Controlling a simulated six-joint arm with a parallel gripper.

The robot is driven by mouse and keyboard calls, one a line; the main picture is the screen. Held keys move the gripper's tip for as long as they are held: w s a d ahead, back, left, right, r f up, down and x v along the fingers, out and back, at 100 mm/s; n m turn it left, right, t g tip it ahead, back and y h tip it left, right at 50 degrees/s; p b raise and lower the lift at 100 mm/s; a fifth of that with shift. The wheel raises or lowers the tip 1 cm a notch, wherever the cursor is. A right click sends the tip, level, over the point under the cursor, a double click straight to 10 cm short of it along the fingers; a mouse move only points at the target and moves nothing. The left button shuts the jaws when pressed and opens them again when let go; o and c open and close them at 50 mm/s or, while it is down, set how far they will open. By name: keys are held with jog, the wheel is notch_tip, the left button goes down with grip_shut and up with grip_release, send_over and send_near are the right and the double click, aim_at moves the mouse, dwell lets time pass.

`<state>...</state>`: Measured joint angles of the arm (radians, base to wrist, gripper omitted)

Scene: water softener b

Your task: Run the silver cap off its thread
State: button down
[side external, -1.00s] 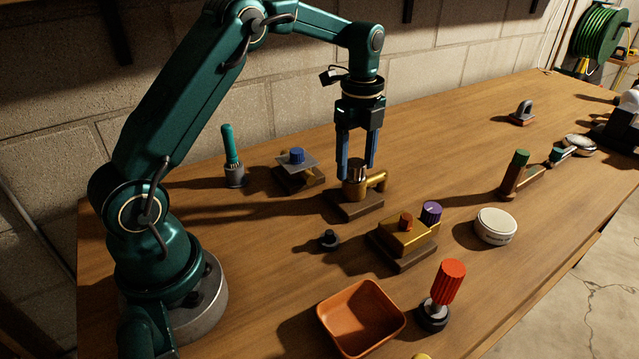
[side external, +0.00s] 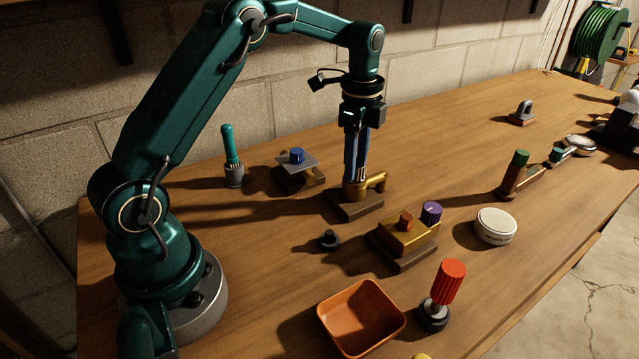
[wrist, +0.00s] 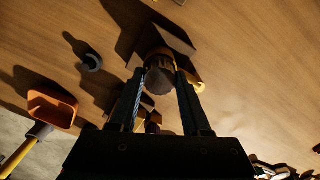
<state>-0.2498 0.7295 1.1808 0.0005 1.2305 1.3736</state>
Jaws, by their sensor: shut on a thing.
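The silver cap (side external: 362,173) sits on top of a brass fitting (side external: 376,181) with a side spout, fixed on a dark wooden block. My gripper (side external: 356,180) points straight down over the fitting, and its blue fingers are shut on the cap. The near finger hides part of the cap in the side view. In the wrist view the cap (wrist: 160,82) is a dark round shape between the two fingertips (wrist: 161,76). The thread itself is hidden, and I cannot tell how high the cap sits on it.
A brass block with orange and purple knobs (side external: 431,209) stands close in front, to the right. A blue-knobbed fixture (side external: 297,156) stands to the left. An orange bin (side external: 362,318), a red ribbed handle (side external: 449,283) and a white round tin (side external: 495,226) stand nearer the front.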

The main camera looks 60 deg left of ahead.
jog(key=n, duration=0.7)
jog(key=shift+r, duration=3)
jog(key=shift+r, duration=0.1)
jog(key=shift+r, duration=2.4)
